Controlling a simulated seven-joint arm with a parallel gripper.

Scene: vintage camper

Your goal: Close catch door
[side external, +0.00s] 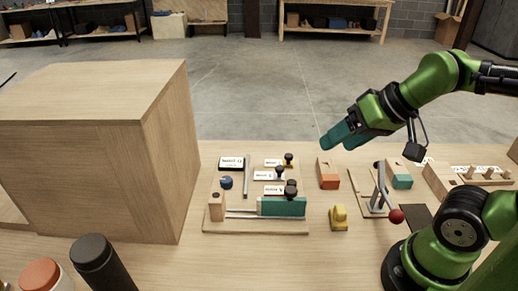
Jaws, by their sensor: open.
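My gripper (330,139), with teal fingers on a green arm, hangs in the air at the upper right of the board. It is open, and nothing shows between its fingers. No part is clearly recognizable as the catch door. A wooden board (242,228) carries a teal block (282,207) by a pale rail, a small wooden post (217,206), several dark knobs and white labels. A large wooden box (90,150) stands at the left; any door on it is hidden from this side.
Right of the board stand an orange-fronted wooden block (329,181), a yellow piece (339,217), a lever with a red ball (396,216) and a teal-fronted block (402,182). A black cylinder (100,262) and an orange-topped one (41,274) stand at front left. Front middle is clear.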

